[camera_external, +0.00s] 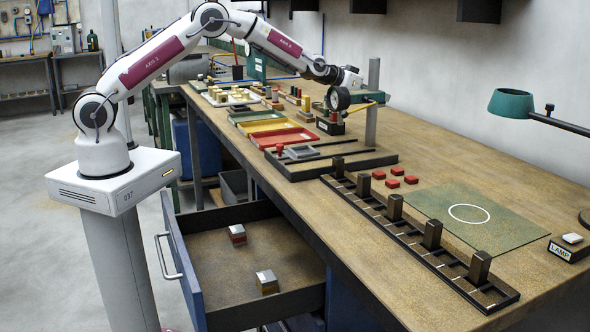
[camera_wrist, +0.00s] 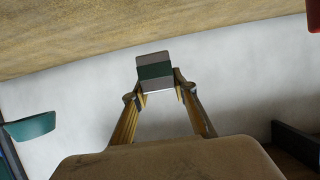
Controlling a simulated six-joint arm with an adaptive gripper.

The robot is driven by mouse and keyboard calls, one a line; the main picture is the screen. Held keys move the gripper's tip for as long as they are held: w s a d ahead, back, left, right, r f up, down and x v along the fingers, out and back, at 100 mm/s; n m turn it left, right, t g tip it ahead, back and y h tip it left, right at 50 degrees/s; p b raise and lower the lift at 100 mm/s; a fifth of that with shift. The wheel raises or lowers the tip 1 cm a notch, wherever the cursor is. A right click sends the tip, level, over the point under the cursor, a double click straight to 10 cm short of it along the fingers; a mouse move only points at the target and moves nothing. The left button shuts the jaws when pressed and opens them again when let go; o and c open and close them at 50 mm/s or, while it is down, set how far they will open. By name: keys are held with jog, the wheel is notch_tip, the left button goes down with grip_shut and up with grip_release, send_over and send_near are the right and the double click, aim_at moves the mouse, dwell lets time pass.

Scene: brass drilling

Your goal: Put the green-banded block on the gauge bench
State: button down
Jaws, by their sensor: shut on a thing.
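In the wrist view, my gripper (camera_wrist: 158,92) is shut on a grey block with a dark green band (camera_wrist: 154,71), held between its two yellow fingers. The block is clear of any surface there. In the external view, my gripper (camera_external: 380,97) is raised over the workbench, beside a tall grey post, with its fingers pointing right. The block is too small to make out clearly there. I cannot tell which surface is the gauge bench.
The grey post (camera_external: 373,75) stands close to my gripper. Red, yellow and green trays (camera_external: 285,138) lie left of it. A black rack with upright blocks (camera_external: 433,236) and a green mat (camera_external: 480,222) are nearer. An open drawer (camera_external: 215,272) holds two banded blocks. A lamp (camera_external: 512,103) overhangs the right.

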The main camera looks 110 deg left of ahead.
jog(key=shift+r, duration=0.1)
jog(key=shift+f, duration=3.1)
jog(key=shift+f, duration=1.85)
jog(key=shift+f, duration=0.15)
jog(key=c, duration=1.6)
grip_release()
jog(key=shift+f, duration=0.15)
jog(key=shift+s+d+r, duration=0.1)
jog(key=shift+r, duration=0.15)
jog(key=shift+v, duration=5.85)
